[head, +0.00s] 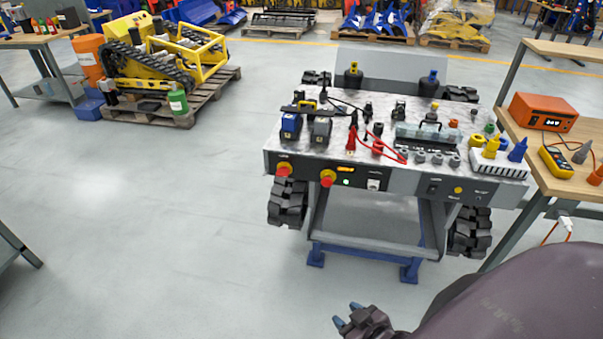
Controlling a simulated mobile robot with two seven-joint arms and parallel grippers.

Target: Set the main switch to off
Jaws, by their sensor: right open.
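The tracked carrier (410,190) stands in the middle of the head view on a blue stand. My right gripper (346,314) is at the bottom of the view, open and empty, with bluish fingertips. It is well in front of the carrier and apart from it. My left gripper is not in view.
A wooden workbench (565,180) with an orange power supply (543,112) and a yellow meter (556,161) stands close on the right. A yellow tracked machine (150,60) sits on a pallet at the back left. The floor left of the carrier is clear.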

